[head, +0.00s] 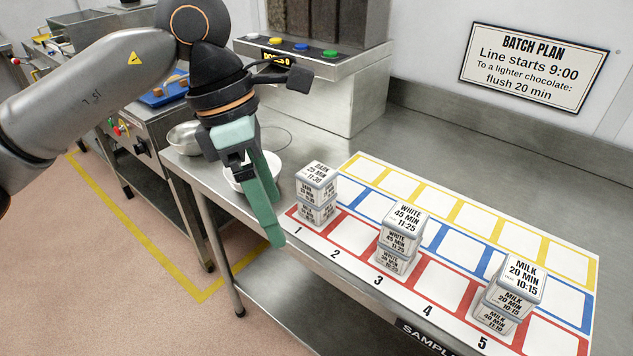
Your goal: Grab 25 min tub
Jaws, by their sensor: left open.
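A small grey tub with a white lid (317,173), whose small print seems to read dark, 25 min, 11:30, tops the stack in the red cell over number 1. Another tub (318,212) is under it; its print is too small to read surely. My left gripper (274,218), with green fingers, is open and empty. It points down to the left of this stack, near the table's front edge, apart from the tubs. My right gripper is not in view.
A stack of white chocolate tubs (402,227) stands over number 3 and a stack of milk tubs (517,288) over number 5. The mat (452,247) has free red, blue and yellow cells. A dispenser (318,80) stands at the back.

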